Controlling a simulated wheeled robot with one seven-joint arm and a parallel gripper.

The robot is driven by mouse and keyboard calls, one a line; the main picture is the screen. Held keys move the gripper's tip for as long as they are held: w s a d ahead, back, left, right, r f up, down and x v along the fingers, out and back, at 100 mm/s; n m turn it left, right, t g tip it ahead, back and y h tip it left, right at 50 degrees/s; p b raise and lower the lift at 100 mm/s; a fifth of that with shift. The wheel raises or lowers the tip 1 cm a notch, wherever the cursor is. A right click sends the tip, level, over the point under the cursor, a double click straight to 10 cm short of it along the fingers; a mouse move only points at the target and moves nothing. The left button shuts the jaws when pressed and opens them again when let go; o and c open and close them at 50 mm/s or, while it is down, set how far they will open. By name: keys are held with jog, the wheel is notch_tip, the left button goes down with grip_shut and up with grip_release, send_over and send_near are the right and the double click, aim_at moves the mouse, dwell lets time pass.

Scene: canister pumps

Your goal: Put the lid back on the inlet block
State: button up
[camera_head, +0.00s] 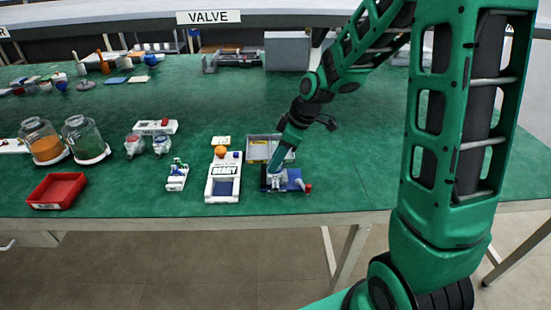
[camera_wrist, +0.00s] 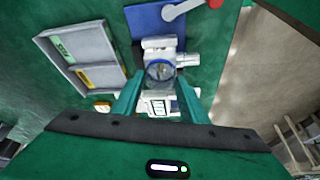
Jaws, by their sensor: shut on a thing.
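The inlet block is a white block (camera_wrist: 158,44) on a blue base plate (camera_wrist: 146,22), directly below my gripper in the wrist view. The base plate also shows near the table's front edge in the head view (camera_head: 291,180). My gripper (camera_wrist: 160,78) points down over the block, its two green fingers on either side of a round clear lid with a blue rim (camera_wrist: 160,71). It is shut on this lid. The lid lies over the white block in the picture; whether it touches or sits level is hidden. In the head view my arm covers most of the block.
A grey lever with a red knob (camera_wrist: 215,3) is on the base plate. A grey tray (camera_head: 258,142) stands just behind. A white READY box (camera_head: 224,170) with an orange button stands to the left. A red tray (camera_head: 57,190) and jars are farther left. The table's right side is clear.

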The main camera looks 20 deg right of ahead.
dwell(0.4)
jog(key=o, duration=1.1)
jog(key=shift+o, duration=0.6)
jog(key=o, duration=0.4)
jog(key=shift+c, duration=0.2)
jog(key=shift+r, duration=3.5)
grip_shut()
